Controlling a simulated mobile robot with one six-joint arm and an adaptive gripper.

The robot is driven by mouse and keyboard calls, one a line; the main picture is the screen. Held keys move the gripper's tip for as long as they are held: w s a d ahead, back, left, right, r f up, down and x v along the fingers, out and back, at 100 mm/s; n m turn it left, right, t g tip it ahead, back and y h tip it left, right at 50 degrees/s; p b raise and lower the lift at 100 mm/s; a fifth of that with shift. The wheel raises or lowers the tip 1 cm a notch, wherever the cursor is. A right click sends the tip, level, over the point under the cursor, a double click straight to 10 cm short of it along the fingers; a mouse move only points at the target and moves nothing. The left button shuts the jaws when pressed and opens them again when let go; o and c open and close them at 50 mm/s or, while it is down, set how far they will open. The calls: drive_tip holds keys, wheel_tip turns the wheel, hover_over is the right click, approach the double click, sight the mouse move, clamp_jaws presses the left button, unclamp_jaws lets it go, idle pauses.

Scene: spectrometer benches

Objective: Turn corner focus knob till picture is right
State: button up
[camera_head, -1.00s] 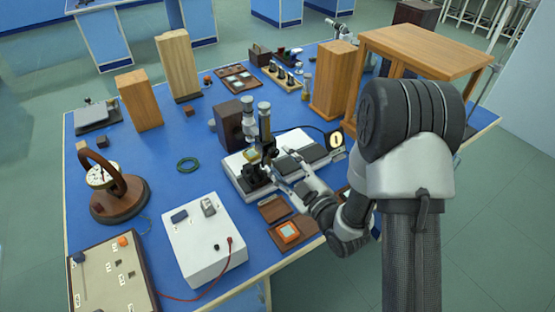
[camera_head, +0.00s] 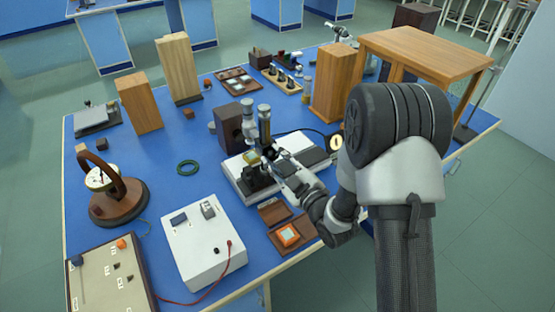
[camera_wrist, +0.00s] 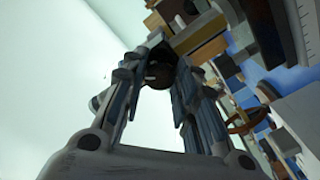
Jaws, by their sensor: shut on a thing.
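The focusing instrument (camera_head: 264,122) stands upright on a white base near the middle of the blue bench, with two vertical tubes. My gripper (camera_head: 271,155) reaches its lower right side in the head view. In the wrist view, my gripper (camera_wrist: 160,62) has its fingertips closed around a dark round knob (camera_wrist: 159,77).
A white box (camera_head: 205,245) with a red lead and an open brown case (camera_head: 286,234) lie in front. A dark block (camera_head: 228,127) stands left of the instrument. A wooden block (camera_head: 331,85) and a wooden stool (camera_head: 425,48) stand behind.

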drive_tip(key=c, duration=0.4)
drive_tip(key=shift+m, duration=0.3)
drive_tip(key=shift+m, duration=3.1)
drive_tip(key=o, duration=1.1)
drive_tip(key=shift+s, duration=0.1)
